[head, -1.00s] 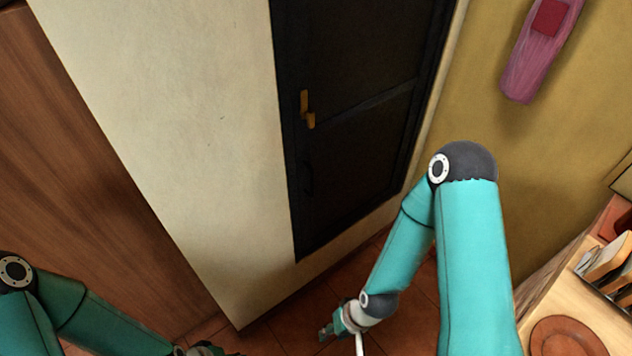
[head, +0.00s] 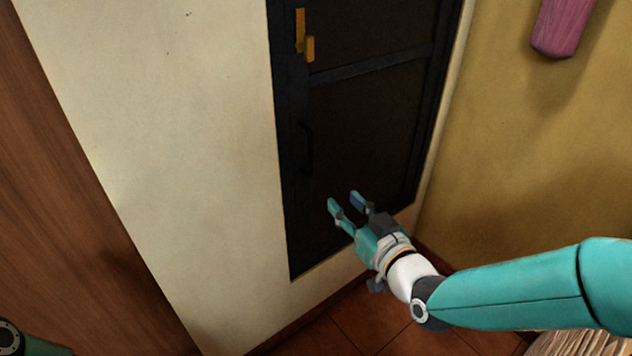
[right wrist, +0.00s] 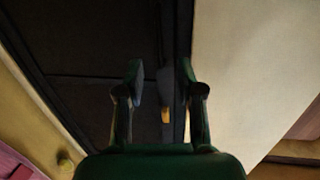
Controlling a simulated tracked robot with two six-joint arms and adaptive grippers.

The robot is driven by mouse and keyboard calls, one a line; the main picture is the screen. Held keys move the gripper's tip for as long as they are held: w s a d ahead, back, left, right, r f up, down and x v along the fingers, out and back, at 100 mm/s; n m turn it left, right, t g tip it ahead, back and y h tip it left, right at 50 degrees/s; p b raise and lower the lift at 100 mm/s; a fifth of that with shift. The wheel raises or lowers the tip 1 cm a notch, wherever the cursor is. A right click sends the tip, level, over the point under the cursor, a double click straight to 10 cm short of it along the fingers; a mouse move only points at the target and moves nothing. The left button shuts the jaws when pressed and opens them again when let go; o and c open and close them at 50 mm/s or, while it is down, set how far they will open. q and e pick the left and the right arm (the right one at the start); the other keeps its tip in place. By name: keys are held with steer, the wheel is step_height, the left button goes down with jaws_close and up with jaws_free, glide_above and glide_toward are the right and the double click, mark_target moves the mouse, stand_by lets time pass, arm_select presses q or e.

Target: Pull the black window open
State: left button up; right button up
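The black window (head: 365,130) is set in a cream wall and looks shut. A thin black pull handle (head: 306,148) runs upright along its left side, with a brass latch (head: 304,36) higher up. My right gripper (head: 344,197) is open and empty in front of the window's lower part, below and right of the handle. In the right wrist view my open gripper (right wrist: 162,72) faces the window (right wrist: 85,50); a dark bar, likely the handle, and an orange-brown piece show between its fingers. My left gripper is out of view.
The cream wall (head: 170,150) lies left of the window, with a brown wooden surface (head: 60,200) farther left. A yellow wall (head: 520,150) with a pink hanging item (head: 558,25) is at right. Red floor tiles (head: 350,325) show below.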

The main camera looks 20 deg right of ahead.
mark_target(312, 156)
arm_select(q)
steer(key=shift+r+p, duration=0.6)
steer(key=shift+p, duration=0.45)
arm_select(e)
steer(key=shift+t, duration=0.4)
steer(key=w, duration=0.5)
steer(key=w+a, duration=0.1)
steer(key=w, duration=0.4)
steer(key=w+a+r, duration=0.1)
steer(key=w, duration=0.5)
steer(key=shift+w+a+r, duration=0.1)
steer(key=shift+a, duration=0.05)
jaws_close()
